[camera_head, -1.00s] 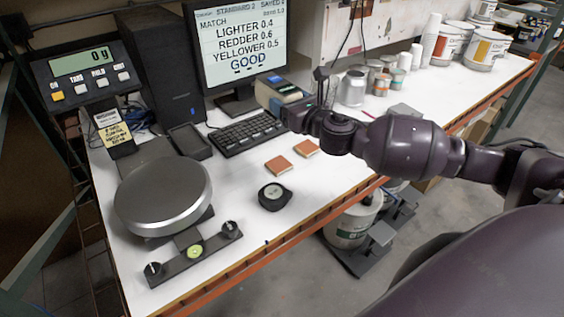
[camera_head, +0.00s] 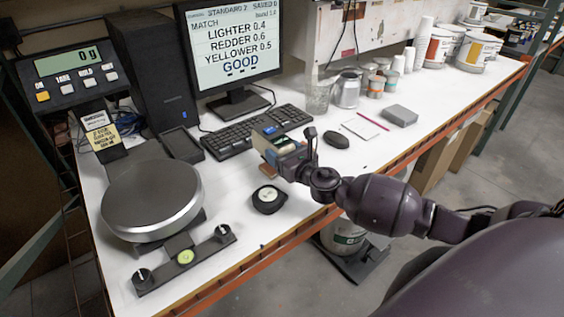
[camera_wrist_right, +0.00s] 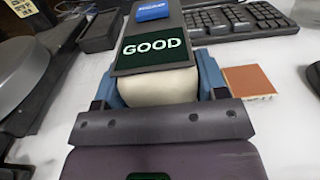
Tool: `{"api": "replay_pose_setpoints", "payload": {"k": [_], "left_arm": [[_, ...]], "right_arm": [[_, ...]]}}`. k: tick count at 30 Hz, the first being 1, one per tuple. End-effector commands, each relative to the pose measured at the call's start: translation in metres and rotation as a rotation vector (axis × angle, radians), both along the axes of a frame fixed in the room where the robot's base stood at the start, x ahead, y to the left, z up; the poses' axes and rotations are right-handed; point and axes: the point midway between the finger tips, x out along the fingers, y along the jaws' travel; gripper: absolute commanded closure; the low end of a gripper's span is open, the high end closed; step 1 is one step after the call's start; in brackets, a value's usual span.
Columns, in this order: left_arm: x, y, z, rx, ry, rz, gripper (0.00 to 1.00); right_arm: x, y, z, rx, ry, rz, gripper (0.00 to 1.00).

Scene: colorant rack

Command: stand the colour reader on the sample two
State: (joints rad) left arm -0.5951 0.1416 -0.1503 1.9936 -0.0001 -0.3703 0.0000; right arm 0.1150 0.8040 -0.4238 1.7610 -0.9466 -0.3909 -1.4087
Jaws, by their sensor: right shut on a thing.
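The colour reader (camera_head: 272,140) is a boxy device with a blue top label. My right gripper (camera_head: 283,158) is shut around its body, above the bench in front of the keyboard. In the wrist view the reader (camera_wrist_right: 155,55) shows "GOOD" on its dark screen, with blue finger pads at both sides. A flat orange-brown sample tile (camera_wrist_right: 248,82) lies to the right of the reader there. In the head view a sample tile (camera_head: 267,172) peeks out below the reader; the other is hidden. I cannot tell whether the reader touches a tile. My left gripper is not in view.
A round black puck-like device (camera_head: 268,199) lies just in front of the reader. A scale (camera_head: 152,205) stands at left, the keyboard (camera_head: 255,130) behind. A mouse (camera_head: 336,139), grey box (camera_head: 399,115) and cans (camera_head: 347,90) stand right.

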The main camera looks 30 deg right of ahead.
Motion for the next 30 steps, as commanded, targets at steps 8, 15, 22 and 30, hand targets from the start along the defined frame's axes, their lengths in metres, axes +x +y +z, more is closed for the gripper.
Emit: {"api": "replay_pose_setpoints", "payload": {"k": [8,15,22,30], "left_arm": [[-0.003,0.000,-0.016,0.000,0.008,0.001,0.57],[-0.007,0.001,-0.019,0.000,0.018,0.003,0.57],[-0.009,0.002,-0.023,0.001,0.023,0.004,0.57],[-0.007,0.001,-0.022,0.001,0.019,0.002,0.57]], "right_arm": [[0.001,0.000,-0.029,0.001,-0.002,-0.001,0.87],[0.001,0.000,-0.028,0.000,-0.003,0.000,0.87],[0.000,0.000,-0.034,0.000,0.001,0.000,0.31],[0.000,0.000,-0.033,0.001,0.000,0.000,0.09]]}}
